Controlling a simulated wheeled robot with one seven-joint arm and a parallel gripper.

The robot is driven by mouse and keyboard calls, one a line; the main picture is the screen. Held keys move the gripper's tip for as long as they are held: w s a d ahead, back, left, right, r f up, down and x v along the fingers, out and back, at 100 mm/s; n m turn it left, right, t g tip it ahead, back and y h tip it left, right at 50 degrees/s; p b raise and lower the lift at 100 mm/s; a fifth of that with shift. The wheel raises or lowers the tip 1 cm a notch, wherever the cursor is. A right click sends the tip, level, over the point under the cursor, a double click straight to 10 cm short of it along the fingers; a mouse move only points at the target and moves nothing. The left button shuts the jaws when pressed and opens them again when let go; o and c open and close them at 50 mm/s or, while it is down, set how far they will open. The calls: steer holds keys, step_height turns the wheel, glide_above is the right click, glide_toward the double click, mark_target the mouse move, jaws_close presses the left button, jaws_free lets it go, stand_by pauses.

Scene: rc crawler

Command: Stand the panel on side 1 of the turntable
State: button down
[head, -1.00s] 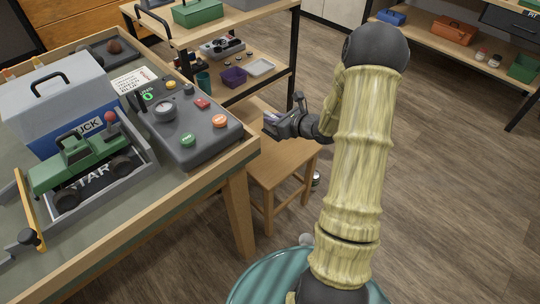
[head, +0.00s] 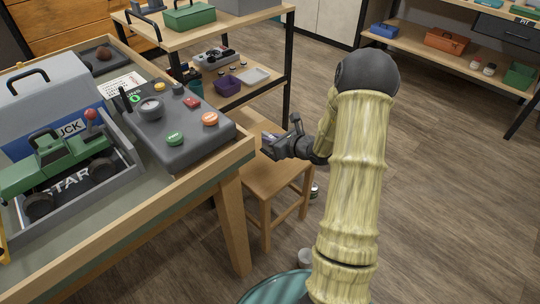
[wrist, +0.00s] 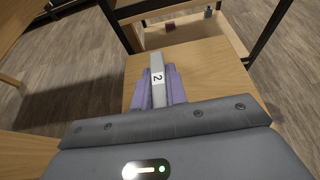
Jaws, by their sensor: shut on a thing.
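My gripper (head: 267,142) is at the middle of the head view, over a wooden stool and right of the workbench. In the wrist view its lavender fingers (wrist: 160,87) are shut on a narrow grey piece (wrist: 157,66) with a white tag reading 2. The piece is seen nearly end-on, and I cannot tell from this whether it is the panel. In the head view it is too small to make out. I cannot identify the turntable or its side 1 in either view.
The workbench (head: 205,182) at left carries a button console (head: 178,128), a green crawler (head: 52,166) in a grey tray and a blue-grey case (head: 45,98). The stool (head: 271,182) stands beside it. A shelf cart (head: 200,38) is behind. Open floor lies right.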

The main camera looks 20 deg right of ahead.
steer(key=shift+f, duration=1.15)
steer(key=shift+f+b, duration=1)
steer(key=shift+f, duration=0.85)
steer(key=shift+f, duration=0.2)
steer(key=c, duration=1.4)
jaws_free()
steer(key=shift+r, duration=0.15)
